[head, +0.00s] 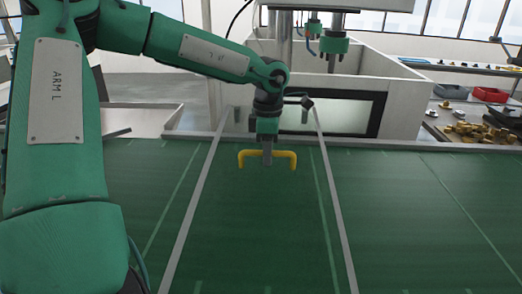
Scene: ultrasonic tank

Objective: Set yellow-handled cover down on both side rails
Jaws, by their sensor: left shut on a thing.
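The yellow handle (286,154) of the cover shows near the middle of the head view, a wide bracket with both ends bent down. My left gripper (267,157) points straight down and is shut on the middle of this handle. Below the handle lies a flat dark green surface (262,220). I cannot tell the cover's own edges from this green, nor whether the cover touches what is under it. A long grey rail (188,222) runs on the left of the handle and another grey rail (337,222) on the right. My right gripper is out of view.
Behind stands a pale walled enclosure (403,100) with a dark-framed window and a machine head (334,43) above it. At the right are brass-coloured parts (468,132) and a red bin (490,94). The green surface at the right (430,210) is clear.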

